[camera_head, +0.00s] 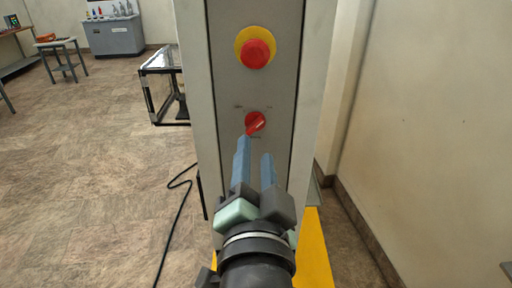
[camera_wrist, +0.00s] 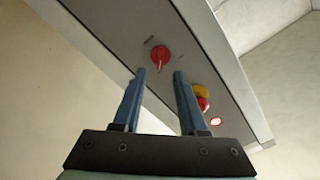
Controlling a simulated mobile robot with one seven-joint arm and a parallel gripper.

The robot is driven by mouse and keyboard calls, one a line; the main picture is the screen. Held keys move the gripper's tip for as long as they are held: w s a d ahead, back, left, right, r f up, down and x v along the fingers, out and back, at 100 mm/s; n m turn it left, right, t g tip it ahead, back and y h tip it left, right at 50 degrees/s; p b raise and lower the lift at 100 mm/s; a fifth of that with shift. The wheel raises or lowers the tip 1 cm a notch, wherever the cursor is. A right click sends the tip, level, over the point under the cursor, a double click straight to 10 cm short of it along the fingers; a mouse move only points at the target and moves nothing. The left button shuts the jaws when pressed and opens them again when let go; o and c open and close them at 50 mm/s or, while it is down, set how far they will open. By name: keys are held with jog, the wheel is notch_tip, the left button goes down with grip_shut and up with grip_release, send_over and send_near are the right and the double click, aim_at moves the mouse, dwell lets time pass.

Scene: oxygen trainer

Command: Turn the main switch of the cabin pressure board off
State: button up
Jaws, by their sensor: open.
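The grey cabin pressure board (camera_head: 228,100) stands upright in front of me. Its red rotary switch (camera_head: 256,122) sits below a red mushroom button on a yellow ring; the switch handle points down and left in the head view. Small labels surround the switch, too small to read. My gripper (camera_head: 254,147) is open, with two blue fingers just below the switch. In the wrist view the red switch (camera_wrist: 161,57) shows beyond and between the fingertips (camera_wrist: 160,72), with nothing held. I cannot tell whether a fingertip touches the handle.
The red mushroom button (camera_head: 256,53) is above the switch and also shows in the wrist view (camera_wrist: 203,102). A black cable (camera_head: 175,215) lies on the floor at left. A glass-topped black frame table (camera_head: 163,90) stands behind. A wall (camera_head: 420,120) is at right.

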aim_at(256, 128)
jog(key=w, duration=0.5)
jog(key=shift+w+r, duration=0.15)
jog(key=shift+w, duration=0.6)
grip_shut()
